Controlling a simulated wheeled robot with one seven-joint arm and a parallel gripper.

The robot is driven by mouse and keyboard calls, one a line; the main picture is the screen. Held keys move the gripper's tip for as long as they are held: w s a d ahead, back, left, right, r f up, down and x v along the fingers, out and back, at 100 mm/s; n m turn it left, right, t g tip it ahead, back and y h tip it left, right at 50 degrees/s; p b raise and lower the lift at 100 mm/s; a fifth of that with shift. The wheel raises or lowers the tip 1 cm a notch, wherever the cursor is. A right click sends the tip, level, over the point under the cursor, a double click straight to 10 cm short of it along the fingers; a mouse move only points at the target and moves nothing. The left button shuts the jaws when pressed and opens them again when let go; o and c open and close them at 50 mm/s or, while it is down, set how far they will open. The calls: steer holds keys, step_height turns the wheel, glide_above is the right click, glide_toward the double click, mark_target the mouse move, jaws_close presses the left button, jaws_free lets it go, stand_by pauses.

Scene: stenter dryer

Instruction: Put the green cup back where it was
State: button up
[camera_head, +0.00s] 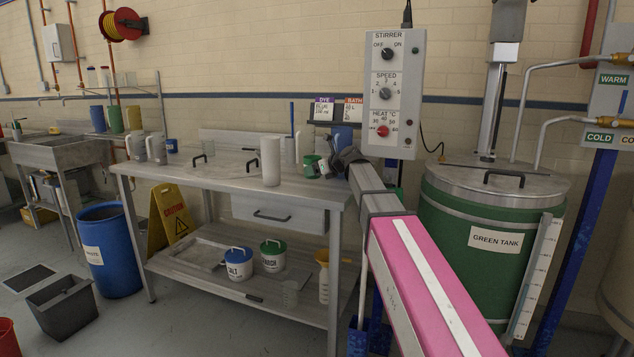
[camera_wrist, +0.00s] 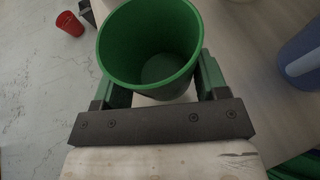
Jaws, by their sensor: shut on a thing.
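The green cup (camera_head: 311,167) is at the right end of the metal table (camera_head: 220,180) in the head view, partly hidden by my gripper (camera_head: 328,166). In the wrist view I look down into the open mouth of the green cup (camera_wrist: 150,42); it looks empty.
A tall grey cylinder (camera_head: 270,162) stands left of the cup. A blue jug (camera_head: 341,138) is behind my gripper. The stirrer control box (camera_head: 397,75) and the green tank (camera_head: 470,240) are to the right. The table's front middle is clear.

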mark_target(317, 189)
steer(key=shift+w+d+f, duration=0.2)
steer(key=shift+w+f, duration=0.15)
steer(key=shift+w, duration=0.2)
steer(key=shift+f, duration=2)
steer(key=shift+f, duration=0.1)
steer(key=o, duration=0.9)
steer(key=v, duration=1.2)
